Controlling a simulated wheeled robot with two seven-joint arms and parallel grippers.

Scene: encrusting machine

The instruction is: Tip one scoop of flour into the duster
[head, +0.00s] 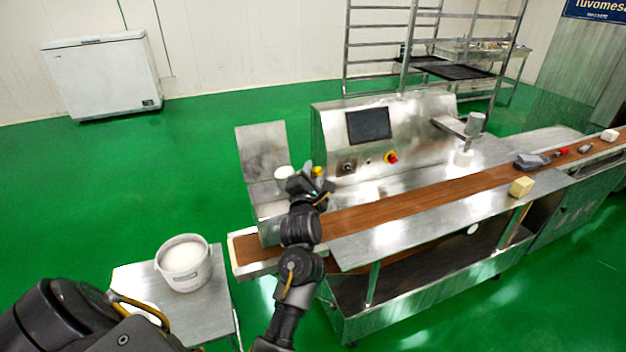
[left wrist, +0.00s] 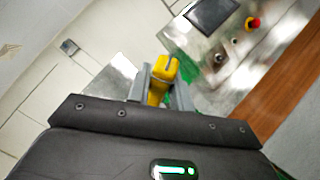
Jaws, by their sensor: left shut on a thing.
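My left gripper (head: 312,184) is shut on a yellow handle, likely the scoop's (left wrist: 160,78), seen between the fingers in the left wrist view; a bit of yellow also shows above the gripper in the head view. A small white round thing (head: 284,172) shows just left of the gripper; I cannot tell whether it is the scoop's bowl or a separate thing. A metal box with a raised plate (head: 261,150), perhaps the duster, is at the belt's left end, partly hidden by my arm. A white bucket of flour (head: 186,278) stands at lower left. My right gripper is not in view.
The bucket stands on a small metal table (head: 209,322). The machine's panel (head: 369,125) and red stop button (head: 391,158) rise behind the brown belt (head: 420,198). A yellowish block (head: 521,187) sits further right. Green floor lies open at left.

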